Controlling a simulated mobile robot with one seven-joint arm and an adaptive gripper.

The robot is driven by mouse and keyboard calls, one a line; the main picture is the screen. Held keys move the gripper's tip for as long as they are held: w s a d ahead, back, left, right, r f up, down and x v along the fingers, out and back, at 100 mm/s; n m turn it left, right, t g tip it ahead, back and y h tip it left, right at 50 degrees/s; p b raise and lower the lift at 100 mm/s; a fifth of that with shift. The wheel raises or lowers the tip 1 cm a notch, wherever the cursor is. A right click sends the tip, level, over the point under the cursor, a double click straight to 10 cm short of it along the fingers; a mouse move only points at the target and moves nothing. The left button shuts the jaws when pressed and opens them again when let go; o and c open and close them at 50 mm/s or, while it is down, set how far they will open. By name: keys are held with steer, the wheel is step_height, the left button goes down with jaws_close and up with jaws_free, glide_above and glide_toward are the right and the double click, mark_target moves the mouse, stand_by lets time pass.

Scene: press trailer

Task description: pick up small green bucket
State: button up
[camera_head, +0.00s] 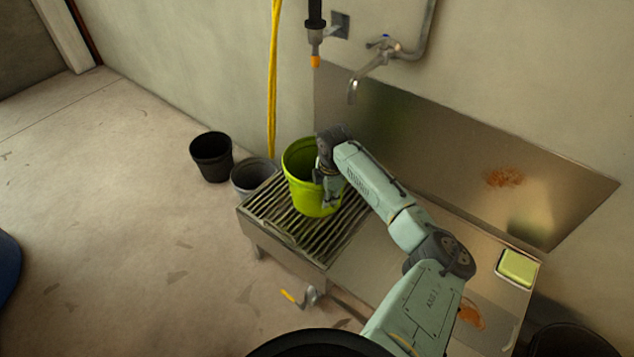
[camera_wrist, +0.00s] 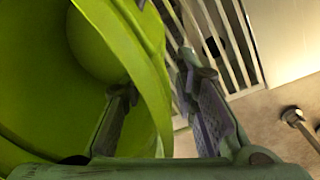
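The green bucket (camera_head: 299,188) stands upright on the slatted metal grate, near the wall. My gripper (camera_head: 329,188) is at the bucket's right side, pointing down. In the wrist view the bucket (camera_wrist: 35,85) fills the left half. My gripper (camera_wrist: 156,78) straddles the bucket's wall there, with one finger inside the bucket and the other outside. A gap shows between the outer finger and the wall, so the fingers look open. The bucket's base is hidden in the wrist view.
The grate (camera_head: 290,227) joins a metal counter. A black bucket (camera_head: 211,160) and a grey bucket (camera_head: 250,176) stand on the floor to the left. A yellow hose (camera_head: 272,80), a tap (camera_head: 372,66) and a hanging nozzle (camera_head: 315,45) are close behind. A green sponge (camera_head: 517,266) lies right.

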steer(key=shift+c, duration=0.2)
jaws_close()
stand_by(0.5)
